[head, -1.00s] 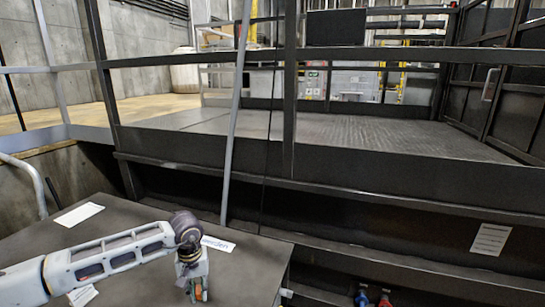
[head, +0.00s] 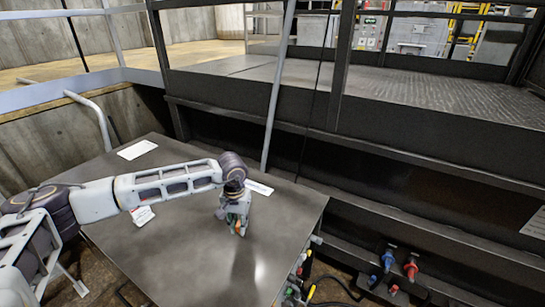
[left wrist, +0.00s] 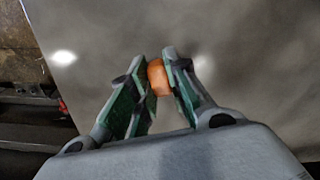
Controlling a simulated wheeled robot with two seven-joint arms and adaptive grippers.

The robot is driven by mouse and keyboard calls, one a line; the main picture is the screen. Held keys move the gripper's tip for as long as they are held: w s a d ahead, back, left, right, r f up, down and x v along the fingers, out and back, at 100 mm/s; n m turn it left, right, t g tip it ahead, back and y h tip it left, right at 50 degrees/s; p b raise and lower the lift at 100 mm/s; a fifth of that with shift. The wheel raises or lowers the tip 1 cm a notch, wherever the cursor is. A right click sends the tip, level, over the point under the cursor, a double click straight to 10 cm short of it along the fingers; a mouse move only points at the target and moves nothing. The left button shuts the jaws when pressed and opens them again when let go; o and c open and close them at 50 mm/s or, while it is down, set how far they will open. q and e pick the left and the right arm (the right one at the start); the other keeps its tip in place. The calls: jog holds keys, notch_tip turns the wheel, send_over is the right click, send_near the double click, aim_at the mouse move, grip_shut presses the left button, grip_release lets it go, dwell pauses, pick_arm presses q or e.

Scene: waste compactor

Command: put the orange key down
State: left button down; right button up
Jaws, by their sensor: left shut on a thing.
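My left gripper (head: 238,226) is over the dark grey cabinet top (head: 180,255), fingers pointing down. In the left wrist view, its two green-padded fingers (left wrist: 158,82) are shut on the orange key (left wrist: 157,76), of which only a rounded orange part shows between the fingertips. The rest of the key is hidden by the fingers. In the head view the key is too small to make out clearly. I cannot tell whether the key touches the surface. My right gripper is not in view.
White labels (head: 137,150) lie on the cabinet top. Blue and red connectors (head: 388,262) and cables are beyond its right edge. A dark railed platform (head: 400,100) stands behind, with a grey pole (head: 278,90) in front. The front of the cabinet top is clear.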

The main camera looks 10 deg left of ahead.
pick_arm(q)
jog(key=shift+f, duration=0.1)
jog(key=shift+s+d+f, duration=0.1)
jog(key=shift+s+f, duration=1)
jog(key=shift+f, duration=0.15)
jog(key=shift+s+d+f, duration=0.15)
jog(key=shift+d+f, duration=0.05)
jog(key=shift+d+p, duration=0.15)
jog(key=shift+p, duration=0.15)
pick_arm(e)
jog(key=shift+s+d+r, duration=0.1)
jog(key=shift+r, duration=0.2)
